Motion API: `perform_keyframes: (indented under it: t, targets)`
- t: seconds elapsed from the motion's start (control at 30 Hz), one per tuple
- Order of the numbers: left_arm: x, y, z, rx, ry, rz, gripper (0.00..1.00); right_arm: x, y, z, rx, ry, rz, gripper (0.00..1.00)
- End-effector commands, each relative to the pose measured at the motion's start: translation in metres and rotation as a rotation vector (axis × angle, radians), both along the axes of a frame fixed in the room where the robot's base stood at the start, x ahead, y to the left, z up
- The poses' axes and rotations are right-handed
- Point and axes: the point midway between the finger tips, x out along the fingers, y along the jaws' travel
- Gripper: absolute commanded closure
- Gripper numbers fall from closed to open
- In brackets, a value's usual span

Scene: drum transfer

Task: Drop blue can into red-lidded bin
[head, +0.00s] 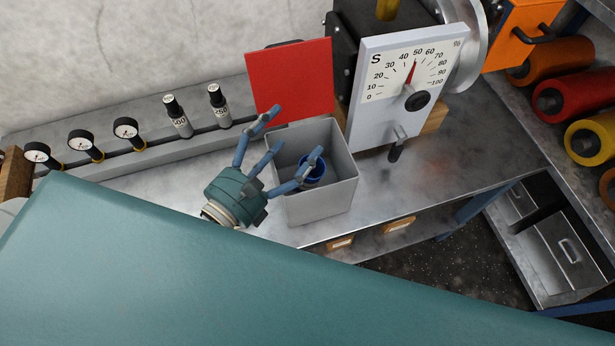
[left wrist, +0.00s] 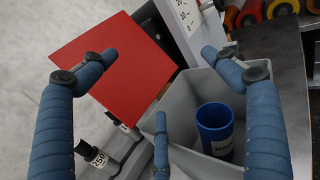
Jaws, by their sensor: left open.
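The blue can (left wrist: 215,127) is inside the grey bin (head: 318,205), whose red lid (head: 290,78) stands open at the back. In the head view the can (head: 312,172) shows deep in the bin, partly behind a finger. In the left wrist view it looks upright near one wall of the bin (left wrist: 190,161). My left gripper (head: 285,148) is over the bin's left side with its fingers spread, open and empty. In the left wrist view its blue fingers frame the lid (left wrist: 115,70) and the can, apart from the can. My right gripper is not in view.
A gauge box (head: 408,85) stands right of the bin. A rail with several dial gauges (head: 126,128) and two black-capped bottles (head: 177,116) runs along the left. Coloured rolls (head: 565,98) lie on a shelf at right. Bare metal bench (head: 450,150) lies right of the bin.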

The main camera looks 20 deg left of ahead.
Motion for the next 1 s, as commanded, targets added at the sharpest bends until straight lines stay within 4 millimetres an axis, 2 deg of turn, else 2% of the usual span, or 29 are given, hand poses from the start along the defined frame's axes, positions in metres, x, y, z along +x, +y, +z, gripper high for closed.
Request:
perform_keyframes:
  t: [0.3, 0.5, 0.67, 1.0]
  targets:
    - [-0.057, 0.017, -0.001, 0.003, 0.003, -0.008, 0.13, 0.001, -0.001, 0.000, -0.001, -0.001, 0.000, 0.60]
    - [-0.082, 0.025, 0.000, -0.001, 0.000, -0.004, 0.13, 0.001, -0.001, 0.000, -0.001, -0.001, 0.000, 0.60]
    - [-0.089, 0.028, 0.002, -0.004, -0.003, -0.004, 0.13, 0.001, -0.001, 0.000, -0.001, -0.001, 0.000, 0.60]
    - [-0.089, 0.028, 0.002, -0.003, -0.004, -0.003, 0.13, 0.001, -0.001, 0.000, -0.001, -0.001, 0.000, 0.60]
